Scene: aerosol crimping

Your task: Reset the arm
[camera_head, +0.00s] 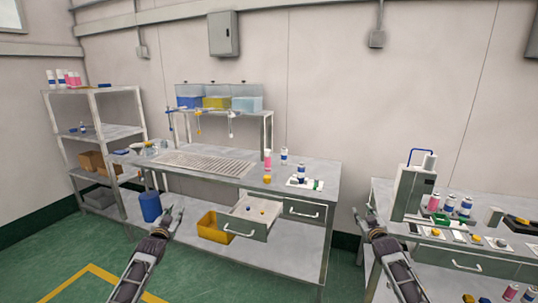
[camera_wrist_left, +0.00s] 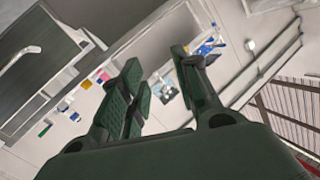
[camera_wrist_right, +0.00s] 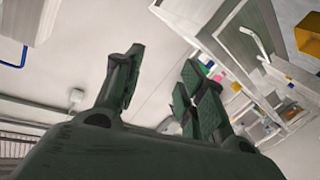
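My left gripper (camera_head: 172,215) is raised in front of the left workbench, left of its open drawer. In the left wrist view its fingers (camera_wrist_left: 158,72) are apart with nothing between them. My right gripper (camera_head: 366,214) is raised in the gap between the two benches. In the right wrist view its fingers (camera_wrist_right: 162,72) are also apart and empty. Neither gripper appears to touch anything.
The left workbench (camera_head: 316,180) has an open drawer (camera_head: 247,229) sticking out and a yellow bin (camera_head: 214,228) below. The right bench (camera_head: 510,270) carries a crimping machine (camera_head: 412,190) and several cans. A shelf rack (camera_head: 120,131) stands left. A blue barrel (camera_head: 150,207) is nearby.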

